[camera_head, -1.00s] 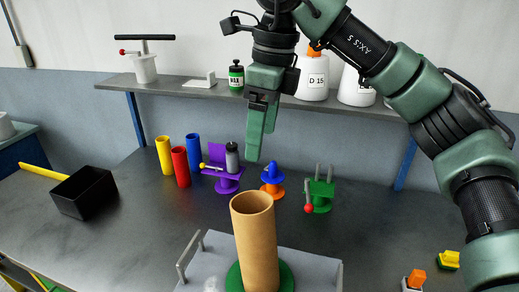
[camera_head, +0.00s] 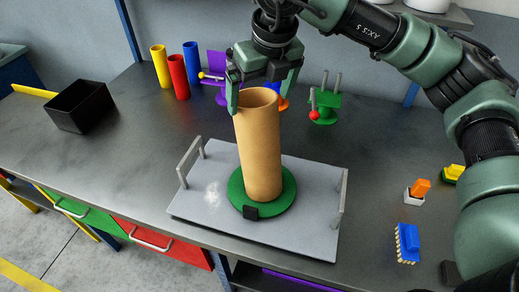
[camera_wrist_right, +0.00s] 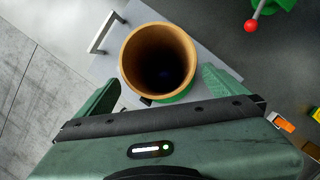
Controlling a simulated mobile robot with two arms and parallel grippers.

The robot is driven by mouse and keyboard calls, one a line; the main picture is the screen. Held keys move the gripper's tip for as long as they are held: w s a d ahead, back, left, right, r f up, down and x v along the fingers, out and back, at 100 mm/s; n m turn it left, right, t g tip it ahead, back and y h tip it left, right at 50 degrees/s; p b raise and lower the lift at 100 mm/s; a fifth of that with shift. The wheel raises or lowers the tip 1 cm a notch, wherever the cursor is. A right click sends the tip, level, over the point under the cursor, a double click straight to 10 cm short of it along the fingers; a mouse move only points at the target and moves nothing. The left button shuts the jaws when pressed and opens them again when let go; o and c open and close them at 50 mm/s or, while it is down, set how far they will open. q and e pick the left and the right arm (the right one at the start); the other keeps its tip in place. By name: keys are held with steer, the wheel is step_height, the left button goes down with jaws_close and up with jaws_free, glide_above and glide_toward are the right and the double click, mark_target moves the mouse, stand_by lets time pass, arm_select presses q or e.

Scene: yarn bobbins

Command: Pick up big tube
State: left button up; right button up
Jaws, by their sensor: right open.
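The big tube (camera_head: 258,150) is a tan, hollow cylinder. It stands upright on a round green base (camera_head: 276,201) on a grey tray (camera_head: 200,205) with handles. My right gripper (camera_head: 262,98) is above the tube's top, with its fingers apart. In the head view one finger overlaps the left side of the rim. In the right wrist view the tube's open top (camera_wrist_right: 158,62) shows ahead of the open fingers (camera_wrist_right: 160,95), one finger to each side. I cannot tell whether the fingers touch the tube. My left gripper is not in view.
Yellow, red and blue small tubes (camera_head: 179,76) stand behind at the left, beside a purple holder (camera_head: 216,62). A black box (camera_head: 80,105) is at the left. A green stand with a red ball (camera_head: 323,106) is behind right. A blue brush (camera_head: 407,243) lies at the right.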

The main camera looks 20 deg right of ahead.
steer(key=p+x, duration=0.2)
steer(key=x, duration=0.2)
steer(key=shift+f, duration=0.35)
steer(key=shift+w+f, duration=0.1)
steer(key=shift+f, duration=0.5)
steer(key=c, duration=1.7)
steer(key=shift+r, duration=0.1)
steer(key=shift+r, duration=0.5)
step_height(320, 180, up, 19)
steer(key=b, duration=0.3)
